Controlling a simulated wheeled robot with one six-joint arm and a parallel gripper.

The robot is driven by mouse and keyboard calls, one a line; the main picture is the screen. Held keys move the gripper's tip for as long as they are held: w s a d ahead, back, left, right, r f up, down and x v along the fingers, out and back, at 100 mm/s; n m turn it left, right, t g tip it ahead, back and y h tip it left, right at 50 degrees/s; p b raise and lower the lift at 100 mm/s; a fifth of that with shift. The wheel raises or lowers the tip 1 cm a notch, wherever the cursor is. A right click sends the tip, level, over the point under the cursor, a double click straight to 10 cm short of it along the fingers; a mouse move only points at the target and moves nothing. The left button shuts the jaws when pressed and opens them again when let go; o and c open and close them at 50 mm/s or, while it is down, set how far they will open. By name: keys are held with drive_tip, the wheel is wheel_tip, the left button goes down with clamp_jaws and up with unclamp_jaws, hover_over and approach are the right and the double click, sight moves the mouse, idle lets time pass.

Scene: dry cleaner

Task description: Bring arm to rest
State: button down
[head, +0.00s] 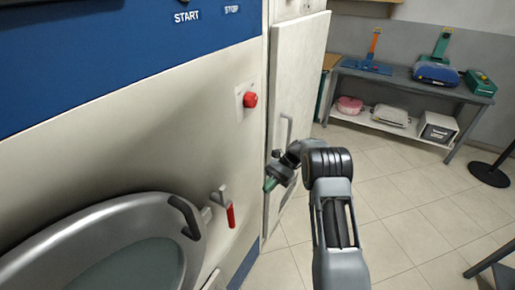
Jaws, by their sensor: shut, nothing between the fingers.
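My arm (335,205) reaches up from the bottom of the head view and bends left at a dark joint. My gripper (268,186) is at its end, small in the picture, with a greenish tip pointing down and left. It is shut and empty. It shows in front of the narrow white door beside the large machine, to the right of the red-handled lever. I cannot tell how far it is from the door.
The machine's round door (120,225) is at lower left. A red button (250,100) and red-handled lever (230,214) are on its front. The white door (297,110) stands behind my gripper. A grey bench (400,83) holds tools at the back right. Tiled floor (400,190) is open between.

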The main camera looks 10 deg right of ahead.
drive_tip(key=s+d+f+n+t+h, duration=0.2)
drive_tip(key=s+f+h, duration=0.2)
drive_tip(key=s+d+r+n+t+h, duration=0.3)
drive_tip(key=s+r+n+t+h, duration=0.3)
drive_tip(key=s+r+t, duration=0.5)
drive_tip(key=s+r+n, duration=0.1)
drive_tip(key=s+r, duration=0.4)
drive_tip(key=r, duration=0.2)
drive_tip(key=shift+s+r+h, duration=0.25)
drive_tip(key=shift+h, duration=0.15)
drive_tip(key=shift+a, duration=0.1)
